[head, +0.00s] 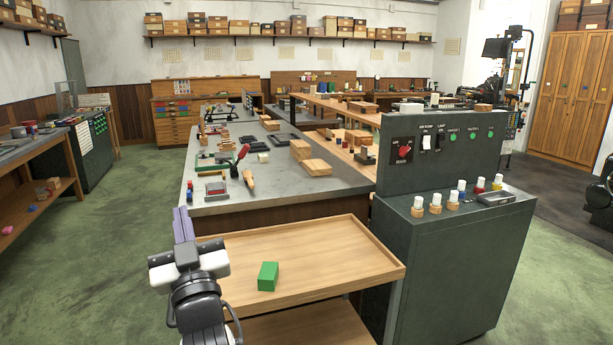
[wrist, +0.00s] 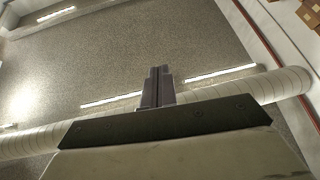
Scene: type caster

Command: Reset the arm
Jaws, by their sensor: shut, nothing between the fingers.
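My gripper (head: 183,224) is at the lower left of the head view, raised beside the left end of a wooden cart. Its fingers point up and are shut with nothing between them. The shut fingers also show in the wrist view (wrist: 158,86), against the ceiling with its light strips and a large pipe. My arm below the gripper is folded, and its lower part leaves the bottom of the head view.
A green block (head: 268,276) lies on the wooden cart top (head: 330,258), right of my gripper. Behind is a grey workbench (head: 225,200) with tools and wooden blocks. A dark green control cabinet (head: 450,262) stands at the right. Green floor (head: 110,240) is open at the left.

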